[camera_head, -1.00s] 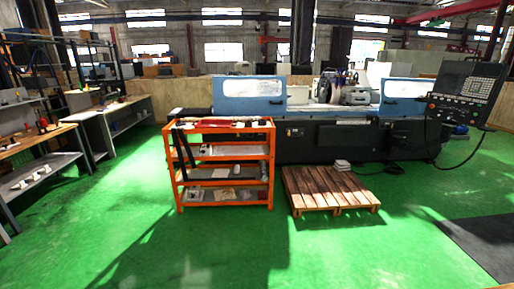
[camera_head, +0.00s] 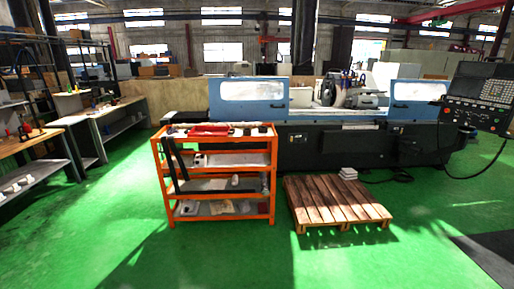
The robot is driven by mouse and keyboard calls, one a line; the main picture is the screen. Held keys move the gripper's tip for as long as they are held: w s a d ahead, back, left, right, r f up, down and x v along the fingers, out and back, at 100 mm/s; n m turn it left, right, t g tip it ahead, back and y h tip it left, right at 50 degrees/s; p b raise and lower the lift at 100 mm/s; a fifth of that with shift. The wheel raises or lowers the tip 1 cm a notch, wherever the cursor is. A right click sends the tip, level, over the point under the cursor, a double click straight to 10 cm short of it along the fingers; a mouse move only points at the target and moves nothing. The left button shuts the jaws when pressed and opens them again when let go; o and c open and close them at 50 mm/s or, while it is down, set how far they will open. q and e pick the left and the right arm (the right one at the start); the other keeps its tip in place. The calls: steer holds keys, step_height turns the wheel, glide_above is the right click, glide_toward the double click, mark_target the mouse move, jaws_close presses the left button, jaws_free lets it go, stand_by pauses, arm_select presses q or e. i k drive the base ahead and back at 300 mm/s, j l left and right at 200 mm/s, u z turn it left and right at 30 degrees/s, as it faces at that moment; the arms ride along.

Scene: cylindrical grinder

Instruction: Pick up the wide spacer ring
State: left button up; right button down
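No wide spacer ring can be made out at this distance. An orange shelf cart (camera_head: 215,220) stands ahead, left of centre, with small parts on its shelves. A red item (camera_head: 208,131) and several small pale and dark pieces lie on its top shelf, too small to identify. Neither of my grippers is in view.
A blue and black grinder (camera_head: 345,140) stands behind the cart. Workbenches (camera_head: 100,128) line the left side. The green floor in front is clear.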

mark_target(262, 130)
steer(key=i, duration=2.95)
steer(key=z, duration=0.45)
